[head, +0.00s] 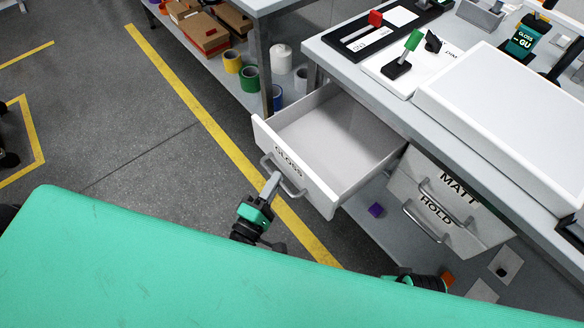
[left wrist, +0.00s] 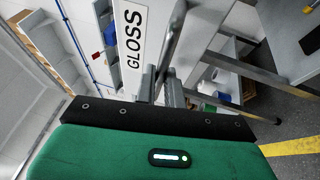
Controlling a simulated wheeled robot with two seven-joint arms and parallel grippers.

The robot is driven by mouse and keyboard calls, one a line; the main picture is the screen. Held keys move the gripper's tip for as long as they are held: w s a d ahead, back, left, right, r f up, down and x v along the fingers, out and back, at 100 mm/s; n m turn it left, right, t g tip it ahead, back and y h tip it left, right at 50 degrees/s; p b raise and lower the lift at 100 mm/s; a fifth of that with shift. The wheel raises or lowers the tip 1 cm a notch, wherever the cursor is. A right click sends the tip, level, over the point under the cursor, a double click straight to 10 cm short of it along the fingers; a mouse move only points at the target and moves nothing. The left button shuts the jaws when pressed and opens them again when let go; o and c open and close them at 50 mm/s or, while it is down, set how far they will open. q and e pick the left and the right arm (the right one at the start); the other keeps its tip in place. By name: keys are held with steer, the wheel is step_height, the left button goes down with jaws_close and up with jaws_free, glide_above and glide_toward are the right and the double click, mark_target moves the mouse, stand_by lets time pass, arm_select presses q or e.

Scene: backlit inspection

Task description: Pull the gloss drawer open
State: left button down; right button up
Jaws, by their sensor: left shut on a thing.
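The white gloss drawer (head: 290,165) stands pulled well out of the bench, and its inside looks empty. Its front bears the GLOSS label and a grey bar handle (head: 291,188). My left gripper (head: 271,186) is shut on this handle, at the drawer's front. In the left wrist view the fingers (left wrist: 161,85) close around the handle (left wrist: 172,38), next to the GLOSS label (left wrist: 135,38). My right gripper's fingers do not show.
The matt drawer (head: 458,187) and the hold drawer (head: 408,188) are to the right. The bench top (head: 335,52) carries a white panel (head: 500,110) and small fixtures. A purple block (head: 376,210) lies below. Tape rolls (head: 249,78) are on a low shelf. Floor left of the drawer is clear.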

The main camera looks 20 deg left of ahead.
arm_select(q)
steer(key=shift+s+a, duration=0.45)
steer(key=shift+s, duration=0.2)
steer(key=c, duration=1.5)
jaws_free()
